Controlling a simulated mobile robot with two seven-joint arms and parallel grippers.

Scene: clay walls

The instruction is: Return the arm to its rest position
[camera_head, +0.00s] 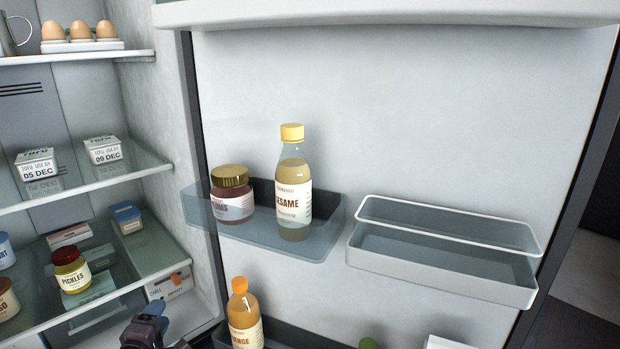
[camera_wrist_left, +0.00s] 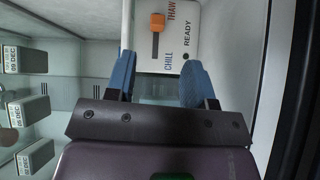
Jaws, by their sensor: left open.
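My left gripper (camera_head: 146,331) shows only in part at the bottom left of the head view, low in front of the fridge shelves. In the left wrist view its two blue fingers (camera_wrist_left: 158,80) stand apart with nothing between them. Beyond the fingertips in that view is a white control panel (camera_wrist_left: 184,50) with an orange slider and the words THAW, CHILL and READY. The same panel shows in the head view (camera_head: 160,288) at the bottom of the fridge wall. Whether the fingers touch it cannot be told. My right gripper is not in view.
The open door carries a bin (camera_head: 330,240) with a dark jar (camera_head: 232,205) and a sesame bottle (camera_head: 294,205), and an empty pale bin (camera_head: 440,272). An orange-capped bottle (camera_head: 243,318) stands lower, near my left gripper. A pickles jar (camera_head: 71,272) and tofu boxes (camera_head: 103,150) are on the shelves.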

